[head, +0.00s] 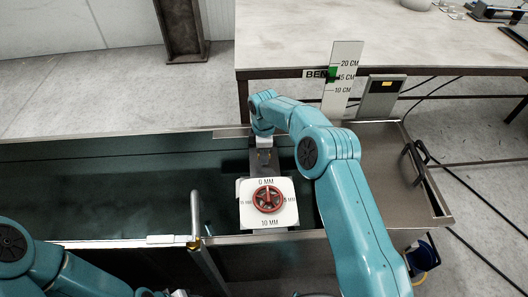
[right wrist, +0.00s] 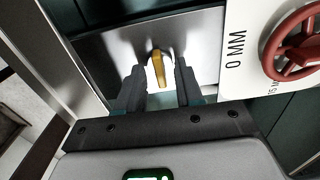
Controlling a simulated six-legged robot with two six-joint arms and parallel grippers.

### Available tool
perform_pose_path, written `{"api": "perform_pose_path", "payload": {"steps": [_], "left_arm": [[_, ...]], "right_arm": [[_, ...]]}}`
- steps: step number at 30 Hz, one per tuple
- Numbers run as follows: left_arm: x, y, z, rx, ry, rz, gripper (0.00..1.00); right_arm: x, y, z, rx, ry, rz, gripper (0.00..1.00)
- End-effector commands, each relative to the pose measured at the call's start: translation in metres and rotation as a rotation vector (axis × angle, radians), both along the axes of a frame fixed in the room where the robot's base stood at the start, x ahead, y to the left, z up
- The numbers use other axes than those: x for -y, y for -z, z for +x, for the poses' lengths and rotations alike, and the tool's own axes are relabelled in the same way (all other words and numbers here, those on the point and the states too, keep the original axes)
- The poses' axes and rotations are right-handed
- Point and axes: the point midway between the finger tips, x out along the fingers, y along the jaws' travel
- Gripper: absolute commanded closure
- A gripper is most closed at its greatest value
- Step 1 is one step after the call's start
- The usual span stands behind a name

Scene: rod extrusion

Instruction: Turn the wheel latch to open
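A red handwheel (head: 267,199) sits on a white square dial plate (head: 284,218) marked in MM; in the right wrist view the wheel (right wrist: 296,45) is at the upper right. A small gold latch lever (right wrist: 158,68) stands on a metal plate beside the dial plate. My right gripper (head: 264,158) is above the metal plate, just behind the dial in the head view. In the right wrist view its two dark fingers (right wrist: 160,90) are apart, on either side of the lever, with gaps visible. I cannot tell its height above the lever. My left arm shows at the lower left; its gripper is out of view.
A long tank (head: 100,190) of dark liquid lies to the left. A white upright scale (head: 342,75) marked in CM with a green marker and a grey box (head: 380,96) stand behind. A metal tray edge with a black handle (head: 415,160) is at the right. A table (head: 300,30) stands at the back.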

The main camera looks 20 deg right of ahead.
Motion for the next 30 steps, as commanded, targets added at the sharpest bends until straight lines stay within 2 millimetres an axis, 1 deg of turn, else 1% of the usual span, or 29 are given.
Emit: {"api": "perform_pose_path", "payload": {"steps": [6, 8, 10, 14, 15, 21, 24, 27, 30], "left_arm": [[0.0, 0.0, 0.0, 0.0, 0.0, 0.0, 0.53], [0.0, 0.0, 0.0, 0.0, 0.0, 0.0, 0.53], [0.0, 0.0, 0.0, 0.0, 0.0, 0.0, 0.53], [0.0, -0.002, 0.0, 0.0, 0.0, 0.0, 0.53], [0.0, -0.002, 0.0, 0.0, 0.0, 0.0, 0.53], [0.0, -0.008, 0.0, 0.0, 0.0, 0.0, 0.53], [0.0, -0.012, 0.0, 0.0, 0.0, 0.0, 0.53], [0.0, -0.016, 0.0, 0.0, 0.0, 0.0, 0.53], [0.0, -0.017, 0.0, 0.0, 0.0, 0.0, 0.53]], "right_arm": [[0.0, -0.002, 0.0, 0.0, -0.001, 0.0, 0.64], [0.001, -0.007, 0.0, 0.002, -0.001, -0.001, 0.64], [0.001, -0.018, 0.001, 0.003, -0.001, -0.001, 0.64], [0.001, -0.049, 0.001, 0.005, -0.001, -0.002, 0.64], [0.0, -0.061, 0.001, 0.007, -0.001, -0.001, 0.64], [0.0, -0.114, 0.001, 0.004, 0.0, 0.001, 0.64], [0.0, -0.136, 0.0, 0.003, -0.001, 0.0, 0.64], [0.0, -0.151, 0.0, 0.002, -0.001, -0.001, 0.64], [0.0, -0.16, 0.0, 0.0, 0.0, 0.0, 0.64]]}}
